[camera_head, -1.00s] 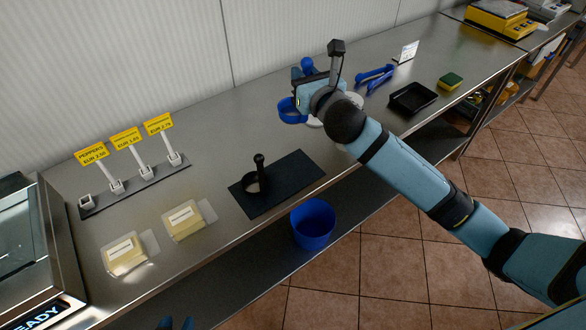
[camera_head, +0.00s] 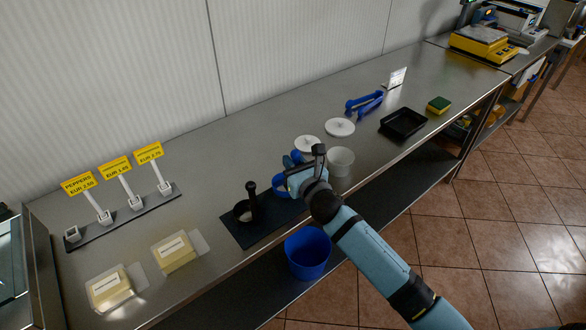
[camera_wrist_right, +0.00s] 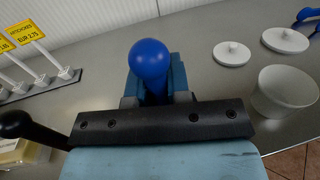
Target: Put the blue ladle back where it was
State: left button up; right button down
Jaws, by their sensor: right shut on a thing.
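The blue ladle (camera_head: 279,184) is in my right gripper (camera_head: 293,178), which is shut on its upright handle. The ladle's cup hangs over the right part of the black mat (camera_head: 240,233), beside a black ladle (camera_head: 243,211) standing on the mat's left part. I cannot tell whether the blue cup touches the mat. In the right wrist view the round blue handle end (camera_wrist_right: 150,60) sticks up between the fingers, and the black ladle's handle (camera_wrist_right: 30,128) shows at left. My left gripper is not in view.
A white tub (camera_head: 340,161) stands just right of the gripper, with white lids (camera_head: 308,144) behind it. Blue tongs (camera_head: 365,102), a black tray (camera_head: 402,123) and a sponge (camera_head: 439,104) lie further right. A blue bucket (camera_head: 307,254) is below the counter's front edge. Wrapped cheese packs (camera_head: 175,251) lie left.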

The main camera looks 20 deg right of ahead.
jog(key=shift+f, duration=1.05)
jog(key=shift+f, duration=0.15)
jog(key=c, duration=1.1)
grip_release()
